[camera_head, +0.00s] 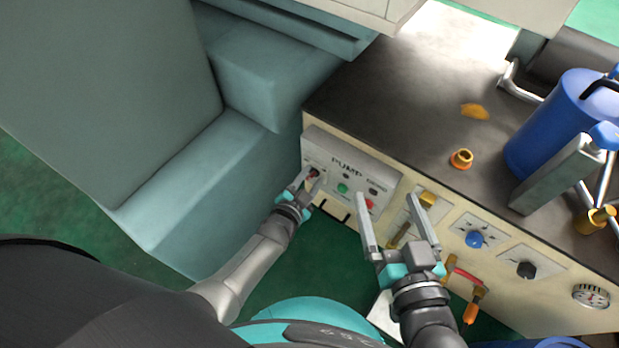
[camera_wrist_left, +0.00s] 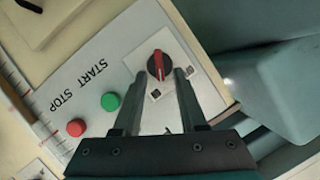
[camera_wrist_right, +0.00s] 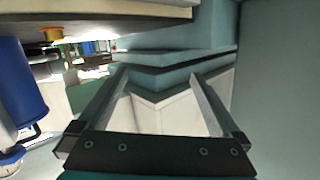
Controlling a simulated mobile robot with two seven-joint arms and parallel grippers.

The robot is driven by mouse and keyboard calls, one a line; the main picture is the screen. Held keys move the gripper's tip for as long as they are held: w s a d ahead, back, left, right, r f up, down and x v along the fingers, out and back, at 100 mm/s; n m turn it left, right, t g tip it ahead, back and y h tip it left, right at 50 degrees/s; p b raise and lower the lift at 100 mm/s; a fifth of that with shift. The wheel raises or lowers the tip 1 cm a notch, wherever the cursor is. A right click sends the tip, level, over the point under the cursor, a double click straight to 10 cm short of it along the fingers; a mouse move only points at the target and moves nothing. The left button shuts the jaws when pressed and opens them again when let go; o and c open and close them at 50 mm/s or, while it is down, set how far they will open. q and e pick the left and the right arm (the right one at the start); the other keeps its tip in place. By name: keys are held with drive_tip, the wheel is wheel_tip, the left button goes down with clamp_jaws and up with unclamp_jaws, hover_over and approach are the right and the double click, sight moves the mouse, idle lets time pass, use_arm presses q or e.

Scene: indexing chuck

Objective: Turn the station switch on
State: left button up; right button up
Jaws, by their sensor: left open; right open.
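The station switch is a round black knob with a red bar (camera_wrist_left: 160,66) on a pale plate, beside the START and STOP buttons in the left wrist view. In the head view the switch (camera_head: 314,174) is small and partly hidden by my left gripper (camera_head: 309,181) at the left end of the PUMP panel (camera_head: 352,157). My left gripper is open, with its fingertips on either side of the knob; I cannot tell whether they touch it. My right gripper (camera_head: 395,203) is open and empty in front of the bench, right of the panel.
A green button (camera_head: 342,188) and a red button (camera_head: 369,204) sit right of the switch. A brass-coloured lever (camera_head: 427,199), a blue knob (camera_head: 474,239) and a black knob (camera_head: 526,270) are along the bench front. A blue cylinder (camera_head: 545,130) stands on top.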

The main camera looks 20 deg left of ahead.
use_arm(q)
drive_tip(key=shift+s, duration=0.1)
drive_tip(key=shift+s+a, duration=0.1)
drive_tip(key=shift+s+a+r+p, duration=0.1)
drive_tip(key=shift+s+r+p, duration=0.2)
drive_tip(key=shift+s+p, duration=0.3)
drive_tip(key=shift+s+a+r+p, duration=0.1)
drive_tip(key=shift+s+r+p, duration=0.1)
drive_tip(key=shift+s, duration=0.15)
drive_tip(key=shift+s+r+p, duration=0.1)
drive_tip(key=shift+s+p, duration=0.1)
drive_tip(key=shift+s, duration=0.15)
drive_tip(key=shift+s+a+r+p, duration=0.1)
drive_tip(key=shift+s+r+p, duration=0.1)
drive_tip(key=shift+s+p, duration=0.4)
drive_tip(key=p, duration=0.3)
approach(311, 177)
drive_tip(key=s, duration=0.1)
use_arm(e)
drive_tip(key=s+d+f+g+h, duration=0.2)
drive_tip(key=s+d+g+h, duration=0.35)
drive_tip(key=d+g, duration=0.5)
use_arm(q)
drive_tip(key=shift+p+v, duration=0.9)
drive_tip(key=shift+v, duration=1.6)
use_arm(e)
drive_tip(key=shift+a+f, duration=0.1)
drive_tip(key=shift+f, duration=2.1)
